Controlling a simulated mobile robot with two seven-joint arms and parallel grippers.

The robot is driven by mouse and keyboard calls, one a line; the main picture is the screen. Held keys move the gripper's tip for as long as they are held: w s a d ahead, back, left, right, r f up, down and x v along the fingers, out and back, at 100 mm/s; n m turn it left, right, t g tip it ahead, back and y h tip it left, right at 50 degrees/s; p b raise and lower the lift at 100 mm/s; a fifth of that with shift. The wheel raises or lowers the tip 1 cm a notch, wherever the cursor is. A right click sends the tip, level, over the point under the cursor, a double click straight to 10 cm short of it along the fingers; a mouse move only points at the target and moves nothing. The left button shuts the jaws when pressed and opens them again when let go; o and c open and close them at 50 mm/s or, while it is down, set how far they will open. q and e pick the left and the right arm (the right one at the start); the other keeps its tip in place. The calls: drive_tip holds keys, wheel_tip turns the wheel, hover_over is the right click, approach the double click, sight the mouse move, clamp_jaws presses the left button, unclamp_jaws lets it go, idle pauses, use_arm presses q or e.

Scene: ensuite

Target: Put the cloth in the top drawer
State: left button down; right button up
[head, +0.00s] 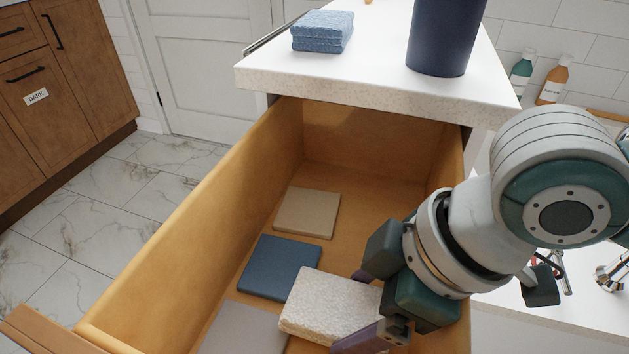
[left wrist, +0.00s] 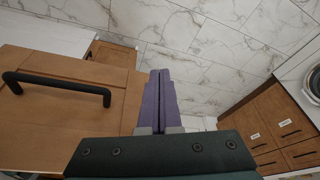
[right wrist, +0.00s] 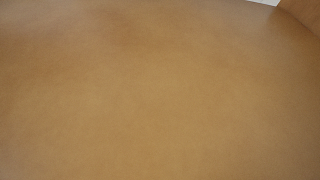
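The cloth (head: 328,305), a thick folded off-white speckled piece, is inside the open top drawer (head: 200,240). My right gripper (head: 366,306) reaches down into the drawer with one purple finger on the far side of the cloth and one on the near side; it looks shut on the cloth's right end. Whether the cloth touches the drawer bottom is hard to tell.
Flat beige (head: 306,212), dark blue (head: 280,267) and grey (head: 243,330) pieces lie on the drawer bottom. The white countertop (head: 375,75) above holds folded blue cloths (head: 322,31) and a dark blue container (head: 445,35). Two bottles (head: 553,82) stand behind at the right.

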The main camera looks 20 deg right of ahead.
drive_tip(key=shift+o, duration=0.9)
drive_tip(key=shift+r, duration=0.25)
drive_tip(key=p+v, duration=0.4)
drive_tip(key=v, duration=0.8)
drive_tip(key=shift+r+p, duration=0.4)
